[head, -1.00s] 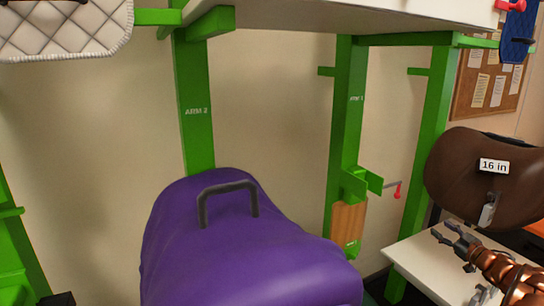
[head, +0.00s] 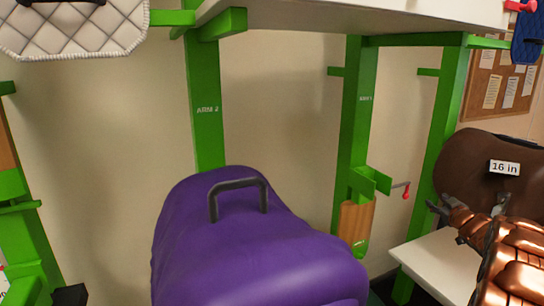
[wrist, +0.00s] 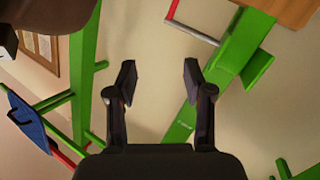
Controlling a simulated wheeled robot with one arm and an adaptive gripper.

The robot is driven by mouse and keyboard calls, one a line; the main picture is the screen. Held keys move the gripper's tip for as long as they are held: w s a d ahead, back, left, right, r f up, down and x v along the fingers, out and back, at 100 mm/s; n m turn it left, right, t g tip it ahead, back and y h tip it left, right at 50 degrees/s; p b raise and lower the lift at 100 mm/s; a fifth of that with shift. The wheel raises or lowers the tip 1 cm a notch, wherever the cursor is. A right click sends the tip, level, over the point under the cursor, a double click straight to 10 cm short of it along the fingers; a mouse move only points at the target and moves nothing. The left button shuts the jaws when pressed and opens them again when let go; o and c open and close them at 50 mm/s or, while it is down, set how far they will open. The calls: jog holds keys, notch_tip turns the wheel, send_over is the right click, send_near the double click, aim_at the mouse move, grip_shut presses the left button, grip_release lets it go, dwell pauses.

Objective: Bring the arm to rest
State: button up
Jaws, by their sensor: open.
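My gripper (head: 440,209) is at the right of the head view, in front of the brown saddle (head: 466,165) with its "16 in" tag. My copper-coloured arm runs from it to the lower right. In the wrist view my gripper (wrist: 158,82) has its two fingers spread wide, with nothing between them. Only wall shows behind the gap. Whether the gripper touches the saddle cannot be told from the head view.
A purple covered saddle (head: 250,250) with a dark handle fills the middle foreground. Green posts (head: 207,110) carry a white shelf overhead (head: 350,15). A white table (head: 445,265) stands under my arm. A red-tipped hook (head: 406,191) juts from a post.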

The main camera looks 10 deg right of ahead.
jog(key=s+a+r+m+g+h, duration=0.2)
jog(key=a+r+m+g, duration=0.15)
jog(key=a, duration=0.75)
jog(key=s+a+g, duration=0.5)
jog(key=s+a, duration=0.5)
jog(key=a, duration=0.2)
jog(key=s+a+f+g+y, duration=0.2)
jog(key=s+a+g, duration=0.1)
jog(key=s+a, duration=0.6)
jog(key=s+a+f+n+g+y, duration=0.1)
jog(key=s+a+f+g, duration=0.2)
jog(key=s+a, duration=0.7)
jog(key=s+a+f+g+y, duration=0.2)
jog(key=s+a, duration=0.7)
jog(key=s, duration=1.1)
jog(key=shift+s+a+f+n+g+y, duration=0.25)
jog(key=shift+a+f+n+g+y, duration=0.1)
jog(key=shift+g, duration=0.3)
jog(key=shift+c, duration=0.2)
